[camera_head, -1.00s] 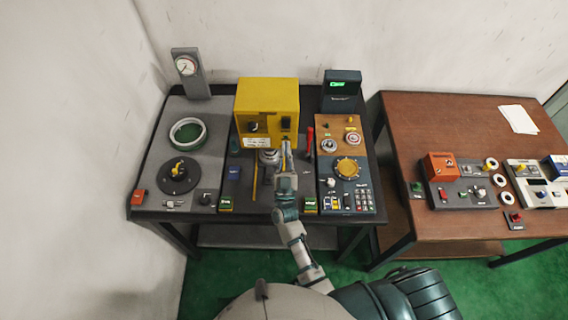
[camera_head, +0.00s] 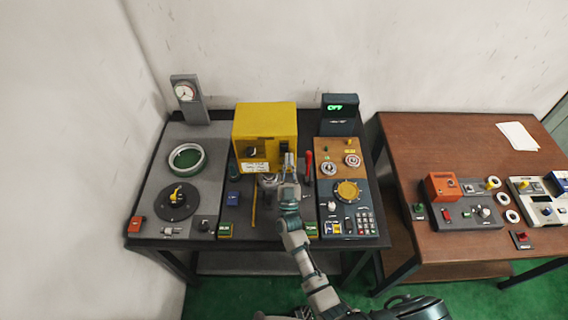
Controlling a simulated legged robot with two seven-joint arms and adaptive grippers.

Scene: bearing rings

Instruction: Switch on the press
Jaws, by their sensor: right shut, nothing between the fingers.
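The press is a yellow box-shaped machine (camera_head: 265,120) at the back middle of the dark table. Its front has a dark round knob (camera_head: 252,150) on the left, a dark switch (camera_head: 283,145) on the right and a white label (camera_head: 255,167). My right gripper (camera_head: 288,160) is shut and empty, with its fingertips at the front of the press just below the dark switch. I cannot tell whether they touch it. The gripper hides part of the area under the press. A dark display box (camera_head: 339,122) behind to the right shows green lettering that looks like OFF. My left gripper is not in view.
A red lever (camera_head: 308,161) stands just right of my gripper. A panel with dials and a keypad (camera_head: 364,222) lies further right. A grey ring (camera_head: 187,158) and a gauge (camera_head: 184,92) are on the left. A brown table (camera_head: 440,150) holds more control boxes.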

